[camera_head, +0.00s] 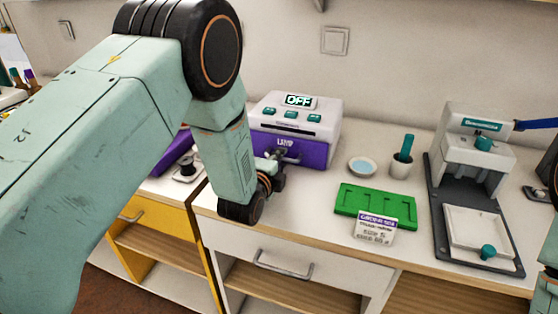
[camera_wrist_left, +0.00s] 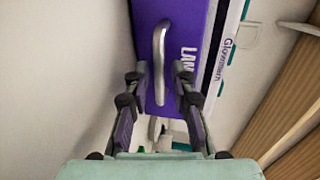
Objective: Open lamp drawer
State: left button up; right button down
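The lamp box (camera_head: 330,135) is white, with an "OFF" display, teal buttons and a purple drawer (camera_head: 308,154) marked "LAMP". The drawer front (camera_wrist_left: 200,20) also shows in the left wrist view, with its grey bar handle (camera_wrist_left: 160,65). The drawer looks closed. My left gripper (camera_head: 278,163) is at the drawer front, partly hidden by its own arm in the head view. In the left wrist view its fingers (camera_wrist_left: 159,82) are apart, one on each side of the handle, with gaps visible. My right gripper is not in view.
A green board (camera_head: 375,207) with a label card (camera_head: 375,228) lies right of the box. Behind it are a small dish (camera_head: 362,166) and a cup (camera_head: 401,165) with a teal tool. A press-like machine (camera_head: 472,225) stands at right. The wall is close behind the box.

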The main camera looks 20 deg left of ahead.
pick_arm(q)
jog(key=shift+a, duration=0.1)
grip_shut()
jog(key=shift+s+f, duration=0.1)
dwell(0.5)
